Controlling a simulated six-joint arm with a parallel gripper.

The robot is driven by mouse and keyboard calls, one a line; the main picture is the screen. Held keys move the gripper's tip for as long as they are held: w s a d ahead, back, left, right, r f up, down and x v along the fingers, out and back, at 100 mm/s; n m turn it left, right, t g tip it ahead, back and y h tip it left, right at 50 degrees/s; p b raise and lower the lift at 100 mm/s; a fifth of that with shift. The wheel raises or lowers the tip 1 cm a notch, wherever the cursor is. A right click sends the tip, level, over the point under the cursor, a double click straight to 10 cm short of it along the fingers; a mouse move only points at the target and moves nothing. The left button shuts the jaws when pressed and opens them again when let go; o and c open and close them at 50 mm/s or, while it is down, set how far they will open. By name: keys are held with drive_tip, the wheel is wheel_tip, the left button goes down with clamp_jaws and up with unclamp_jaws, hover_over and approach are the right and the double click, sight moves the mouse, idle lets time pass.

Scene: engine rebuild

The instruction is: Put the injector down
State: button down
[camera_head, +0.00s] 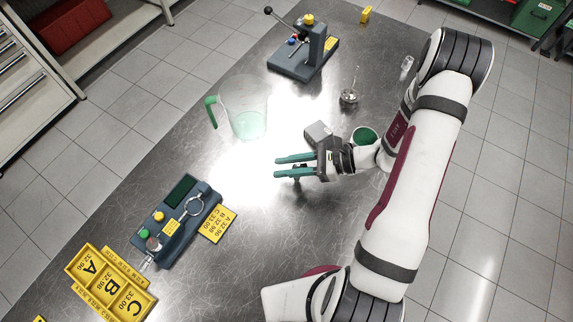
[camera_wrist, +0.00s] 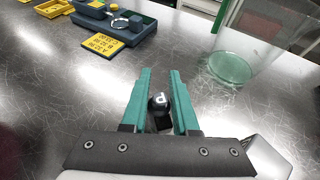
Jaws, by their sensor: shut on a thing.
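My gripper (camera_head: 278,167) is over the middle of the metal table, its two green fingers pointing left. In the wrist view my gripper (camera_wrist: 161,78) has its fingers a little apart, with a small dark piece between them. I take this piece to be the injector (camera_wrist: 158,103); its rounded, shiny dark end faces the camera. My gripper is shut on it. The rest of the injector is largely hidden by the fingers, and I cannot tell whether it touches the table (camera_head: 262,225).
A clear jug (camera_head: 248,112) with a green handle stands beyond the gripper. A grey-blue gauge device (camera_head: 178,222) and yellow lettered trays (camera_head: 110,283) are at lower left. A lever press (camera_head: 303,52), a stemmed metal part (camera_head: 349,97) and a green cup (camera_head: 365,136) stand farther back.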

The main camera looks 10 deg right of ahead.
drive_tip(key=shift+f, duration=0.2)
drive_tip(key=shift+f, duration=0.1)
drive_tip(key=c, duration=0.7)
unclamp_jaws()
